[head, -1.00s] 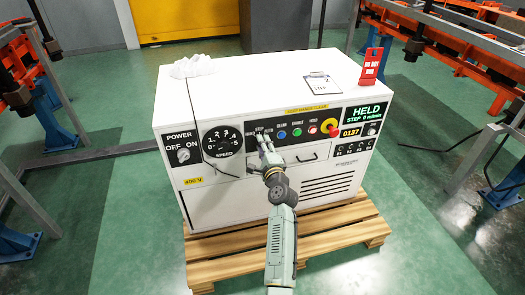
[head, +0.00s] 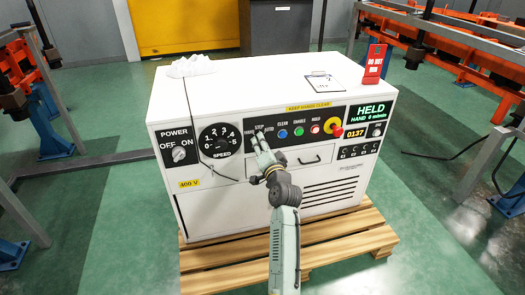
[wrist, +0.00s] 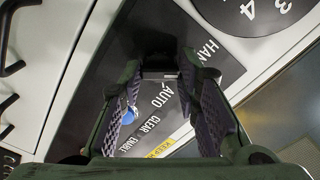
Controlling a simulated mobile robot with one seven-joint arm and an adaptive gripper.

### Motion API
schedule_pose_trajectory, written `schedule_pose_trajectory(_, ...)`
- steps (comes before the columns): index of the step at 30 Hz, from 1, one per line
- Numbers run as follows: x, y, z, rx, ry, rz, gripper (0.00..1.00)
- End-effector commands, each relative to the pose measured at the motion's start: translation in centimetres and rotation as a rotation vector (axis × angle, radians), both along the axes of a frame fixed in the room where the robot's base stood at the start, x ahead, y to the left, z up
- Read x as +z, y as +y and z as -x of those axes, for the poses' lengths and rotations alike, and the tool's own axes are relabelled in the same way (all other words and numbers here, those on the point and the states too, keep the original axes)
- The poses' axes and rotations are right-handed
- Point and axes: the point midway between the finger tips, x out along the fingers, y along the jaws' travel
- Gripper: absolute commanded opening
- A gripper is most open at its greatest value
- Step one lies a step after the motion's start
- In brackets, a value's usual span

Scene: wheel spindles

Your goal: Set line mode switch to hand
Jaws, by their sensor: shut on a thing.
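The line mode switch (wrist: 158,74) is on the front panel of the white cabinet, under the HAND, STEP and AUTO labels. My gripper (head: 259,142) reaches it from the front. In the wrist view my gripper (wrist: 160,82) has its two dark padded fingers closed about the switch. The fingers hide most of the knob, so its pointer cannot be read directly. The display (head: 371,112) at the panel's right reads HELD and HAND 6 m/min.
Left of the switch are the speed dial (head: 220,140) and the power switch (head: 179,154). Right of it are the clear, enable and hold buttons and a red emergency stop (head: 337,131). A drawer handle (head: 310,161) lies below. A clipboard (head: 325,82) lies on top.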

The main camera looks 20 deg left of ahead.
Motion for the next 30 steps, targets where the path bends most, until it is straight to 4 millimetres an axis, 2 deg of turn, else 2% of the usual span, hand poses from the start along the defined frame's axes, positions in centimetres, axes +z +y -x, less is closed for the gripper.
schedule_pose_trajectory(10, -0.18, 0.05, 0.03, 0.001, -0.072, 0.111, 0.02)
schedule_pose_trajectory(26, -0.09, 0.04, 0.03, 0.001, -0.085, 0.129, 0.02)
schedule_pose_trajectory(27, -0.09, 0.04, 0.03, 0.001, -0.085, 0.129, 0.32)
schedule_pose_trajectory(30, -0.08, 0.03, 0.02, 0.001, -0.084, 0.128, 0.38)
